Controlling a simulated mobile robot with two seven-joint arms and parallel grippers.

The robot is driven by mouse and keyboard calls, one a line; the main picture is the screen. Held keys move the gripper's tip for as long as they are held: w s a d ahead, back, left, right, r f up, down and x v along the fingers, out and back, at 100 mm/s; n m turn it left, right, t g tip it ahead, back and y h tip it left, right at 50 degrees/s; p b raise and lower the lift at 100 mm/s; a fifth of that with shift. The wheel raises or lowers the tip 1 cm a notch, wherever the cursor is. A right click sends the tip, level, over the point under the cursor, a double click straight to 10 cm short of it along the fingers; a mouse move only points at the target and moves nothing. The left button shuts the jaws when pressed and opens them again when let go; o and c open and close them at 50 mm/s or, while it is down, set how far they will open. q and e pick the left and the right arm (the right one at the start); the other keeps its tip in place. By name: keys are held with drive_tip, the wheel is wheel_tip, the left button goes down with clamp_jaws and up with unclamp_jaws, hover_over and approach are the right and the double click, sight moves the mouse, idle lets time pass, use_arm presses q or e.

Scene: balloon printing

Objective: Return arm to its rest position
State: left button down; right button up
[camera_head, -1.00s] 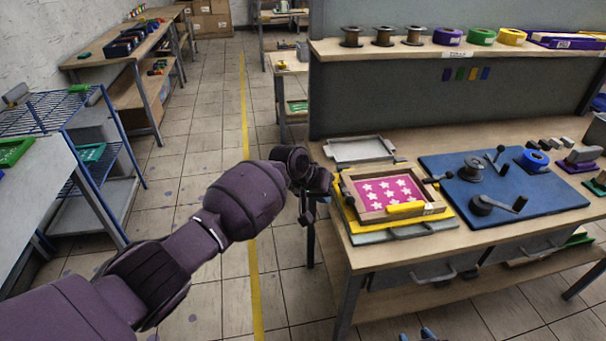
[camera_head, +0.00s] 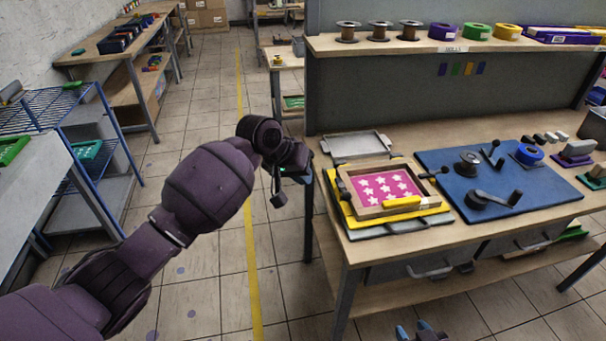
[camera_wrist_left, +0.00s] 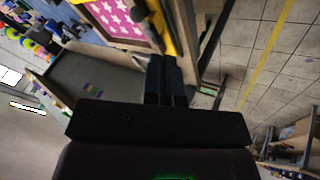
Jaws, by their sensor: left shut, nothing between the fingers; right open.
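My left gripper (camera_head: 279,190) hangs at the end of my purple arm, over the floor just left of the workbench (camera_head: 410,262). It is clear of the printing frame (camera_head: 345,190) and holds nothing. In the left wrist view its two dark fingers (camera_wrist_left: 166,82) are together. My right gripper (camera_head: 421,332) shows only as blue-grey tips at the bottom edge, open and in front of the bench. The wooden frame lies on a yellow board, with a pink sheet of white stars (camera_head: 388,187) inside and a yellow bar along its front side.
A grey tray (camera_head: 358,146) lies behind the frame. A blue mat (camera_head: 520,198) with cranks and a blue tape roll is to the right. Spools and tape rolls stand on the shelf (camera_head: 450,46). A blue wire rack (camera_head: 50,108) stands left. The tiled aisle between is clear.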

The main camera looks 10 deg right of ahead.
idle(0.4)
use_arm(q)
drive_tip(key=w+r+m+t+h, duration=0.25)
drive_tip(key=w+r+t, duration=0.25)
drive_tip(key=r+t, duration=0.3)
drive_tip(key=s+a+f+n+t+y, duration=0.1)
drive_tip(key=s+a+f+t, duration=0.25)
drive_tip(key=a, duration=0.45)
drive_tip(key=s+a+f+n+t+y, duration=0.15)
drive_tip(key=a+f, duration=0.25)
drive_tip(key=a, duration=0.5)
drive_tip(key=s+a+f+n+g+y, duration=0.1)
drive_tip(key=s+a+f+y, duration=0.1)
drive_tip(key=s+a+f, duration=0.4)
drive_tip(key=s+a+f+n+g+y, duration=0.1)
drive_tip(key=s+a+f, duration=0.5)
drive_tip(key=s, duration=0.8)
drive_tip(key=s+a+f+n+g+y, duration=0.1)
drive_tip(key=s+a+f+n+y, duration=0.1)
drive_tip(key=s+a+f, duration=0.5)
drive_tip(key=s+f+y, duration=0.1)
drive_tip(key=s+f, duration=0.2)
drive_tip(key=shift+f+g+y, duration=0.15)
drive_tip(key=shift+g+y, duration=0.15)
